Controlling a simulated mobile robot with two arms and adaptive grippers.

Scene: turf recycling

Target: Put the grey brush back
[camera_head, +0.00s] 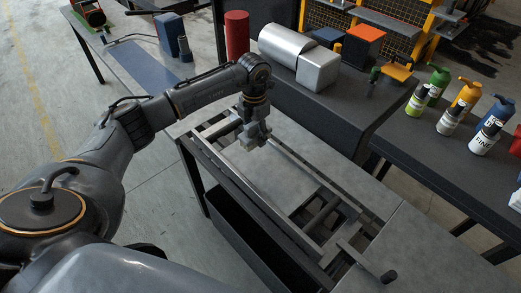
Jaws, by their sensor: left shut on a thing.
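My left arm reaches in from the left, and its gripper (254,136) points down over the far left part of the grey metal work table (270,172). The gripper is shut on a small grey thing, which I take to be the grey brush; the fingers hide most of it, so its shape is hard to tell. I cannot tell whether it touches the table or hangs just above it. My right gripper is not in view.
Slotted openings (325,212) lie at the table's near right. Behind stand a silver machine (295,55), a red cylinder (237,35) and an orange-topped box (363,45). Several bottles (485,138) stand on the dark right table (425,150). A dark bin (245,235) is below the work table.

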